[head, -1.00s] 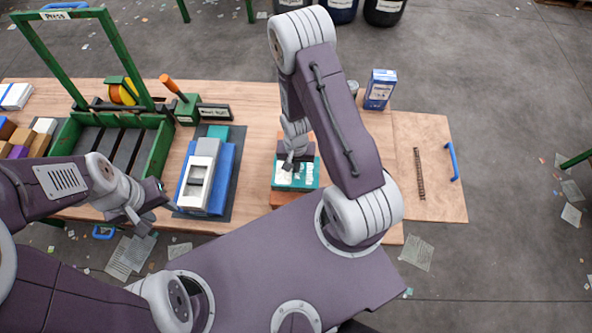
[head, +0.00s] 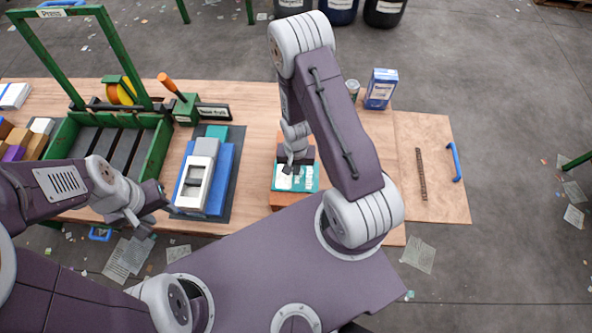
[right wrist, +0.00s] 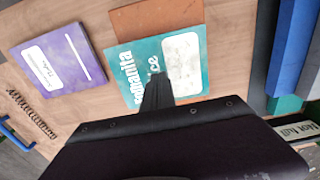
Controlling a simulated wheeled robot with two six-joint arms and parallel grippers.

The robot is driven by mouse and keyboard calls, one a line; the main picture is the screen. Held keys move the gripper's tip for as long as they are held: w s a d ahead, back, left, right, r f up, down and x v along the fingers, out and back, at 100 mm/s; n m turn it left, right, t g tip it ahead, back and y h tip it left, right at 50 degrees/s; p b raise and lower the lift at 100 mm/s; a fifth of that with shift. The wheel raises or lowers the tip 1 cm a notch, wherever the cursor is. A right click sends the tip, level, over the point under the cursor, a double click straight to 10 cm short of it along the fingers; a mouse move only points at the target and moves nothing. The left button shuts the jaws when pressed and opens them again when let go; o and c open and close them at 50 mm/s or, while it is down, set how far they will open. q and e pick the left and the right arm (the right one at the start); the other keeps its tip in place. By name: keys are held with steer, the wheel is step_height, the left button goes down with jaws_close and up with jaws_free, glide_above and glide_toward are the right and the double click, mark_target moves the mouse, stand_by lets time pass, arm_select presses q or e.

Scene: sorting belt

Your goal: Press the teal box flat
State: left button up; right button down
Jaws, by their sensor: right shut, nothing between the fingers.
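The teal box (head: 283,184) with white lettering lies at the middle front of the wooden table, on a brown-orange piece (head: 283,200) that shows beyond its near and far edges. The box's printed teal face (right wrist: 190,75) also shows in the right wrist view. My right gripper (head: 291,168) is shut and empty, pointing down over the teal face. In the right wrist view its dark fingers (right wrist: 157,93) overlap the lettering; I cannot tell whether they touch. My left gripper (head: 150,214) hangs at the table's front edge, left of the blue device, its jaw state unclear.
A green-framed press (head: 158,150) and a blue-and-grey device (head: 222,180) stand left of the box. A purple-blue carton (head: 381,90) and a small can (head: 353,86) stand at the back right. A panel with a blue handle (head: 454,162) lies right.

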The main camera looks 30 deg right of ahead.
step_height(320, 180, up, 8)
steer(key=p, duration=0.7)
stand_by(0.4)
